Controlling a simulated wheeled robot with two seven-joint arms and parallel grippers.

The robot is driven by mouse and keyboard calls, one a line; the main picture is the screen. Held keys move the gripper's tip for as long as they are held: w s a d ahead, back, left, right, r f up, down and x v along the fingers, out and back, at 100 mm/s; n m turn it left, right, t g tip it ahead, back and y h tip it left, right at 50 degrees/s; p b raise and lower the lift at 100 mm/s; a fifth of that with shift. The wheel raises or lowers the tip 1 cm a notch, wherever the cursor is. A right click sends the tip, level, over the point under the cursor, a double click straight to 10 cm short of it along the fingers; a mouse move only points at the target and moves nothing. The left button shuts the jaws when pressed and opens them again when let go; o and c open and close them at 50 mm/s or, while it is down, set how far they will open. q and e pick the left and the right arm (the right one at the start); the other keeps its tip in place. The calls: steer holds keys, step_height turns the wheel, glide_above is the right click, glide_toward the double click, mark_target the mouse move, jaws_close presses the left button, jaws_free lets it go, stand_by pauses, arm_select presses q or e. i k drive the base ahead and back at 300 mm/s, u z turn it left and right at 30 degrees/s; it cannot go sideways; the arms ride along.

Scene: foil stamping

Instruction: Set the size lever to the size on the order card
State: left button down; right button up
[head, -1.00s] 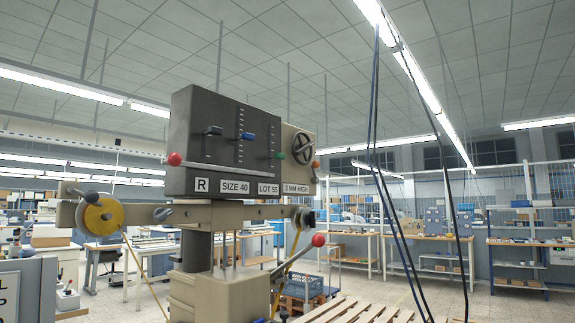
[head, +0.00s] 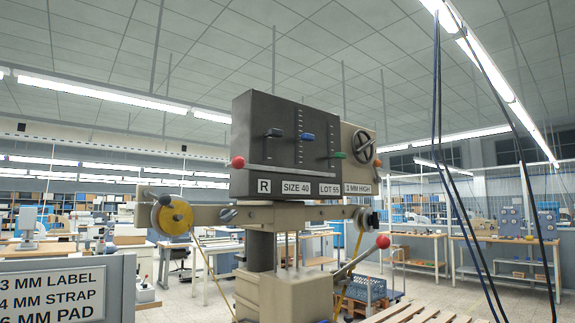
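The foil stamping machine (head: 262,220) stands in the middle of the head view. Its dark panel carries a black lever (head: 274,132), a blue lever (head: 307,137) on a scale of tick marks, and a green lever (head: 338,155). Labels below read R, "SIZE 40" (head: 296,188), "LOT 55" and "3 MM HIGH". The blue lever is above the "SIZE 40" label, near the middle of its scale. I cannot tell which label is the order card. Neither of my grippers is in view.
A sign (head: 52,296) at lower left reads "3 MM LABEL", "4 MM STRAP", "6 MM PAD". A red-knobbed handle (head: 383,241) sticks out at the machine's right. Cables (head: 437,120) hang at right. A wooden pallet (head: 425,312) lies at lower right.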

mark_target(307, 138)
steer(key=u, duration=0.55)
steer(key=k, duration=1.25)
steer(key=z, duration=0.35)
steer(key=i, duration=0.75)
steer(key=z, duration=0.55)
steer(key=i, duration=0.9)
steer(key=u, duration=0.45)
